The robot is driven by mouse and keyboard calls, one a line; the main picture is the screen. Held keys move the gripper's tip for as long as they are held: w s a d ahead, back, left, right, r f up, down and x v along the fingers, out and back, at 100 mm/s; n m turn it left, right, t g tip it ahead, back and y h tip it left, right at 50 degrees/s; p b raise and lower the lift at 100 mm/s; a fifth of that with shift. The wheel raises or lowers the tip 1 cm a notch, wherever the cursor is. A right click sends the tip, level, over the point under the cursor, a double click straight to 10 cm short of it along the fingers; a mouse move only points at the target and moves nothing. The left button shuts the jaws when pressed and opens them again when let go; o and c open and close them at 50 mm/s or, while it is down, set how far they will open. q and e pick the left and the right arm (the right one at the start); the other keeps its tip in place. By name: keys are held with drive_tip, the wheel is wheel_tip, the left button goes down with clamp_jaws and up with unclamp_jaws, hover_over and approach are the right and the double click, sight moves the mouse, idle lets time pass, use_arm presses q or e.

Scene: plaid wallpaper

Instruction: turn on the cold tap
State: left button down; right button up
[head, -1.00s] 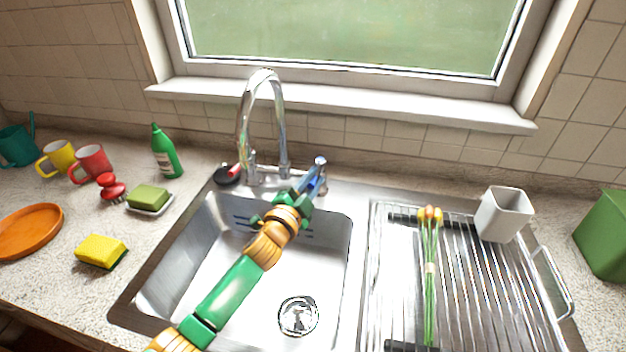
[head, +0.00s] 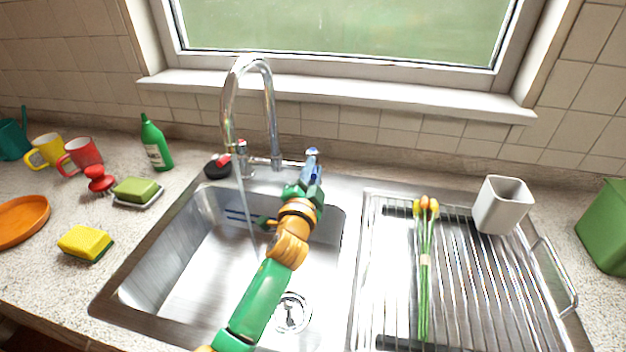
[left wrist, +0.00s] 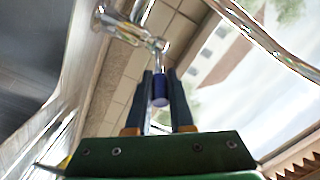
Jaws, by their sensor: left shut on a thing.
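The chrome faucet (head: 272,105) stands behind the sink, its tall spout curving over the basin. The cold tap's blue handle (left wrist: 160,88) shows between my fingers in the left wrist view. My left gripper (head: 311,168) is shut on this handle, just right of the faucet, and its fingers largely hide it in the head view. A thin stream of water (head: 246,205) falls from the spout into the basin. The red-marked hot tap (head: 241,147) is on the faucet's left side. My right gripper is not in view.
The steel sink basin (head: 165,285) lies under my left arm. A drying rack (head: 390,290) at right holds orange tulips (head: 425,260) and a white cup (head: 502,205). A green bottle (head: 155,145), soap (head: 135,190) and a yellow sponge (head: 85,242) stand on the left counter.

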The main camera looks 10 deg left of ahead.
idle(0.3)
use_arm(q)
drive_tip(key=c, duration=0.8)
unclamp_jaws()
drive_tip(key=shift+d, duration=0.1)
drive_tip(key=s, duration=0.7)
drive_tip(key=shift+d, duration=0.1)
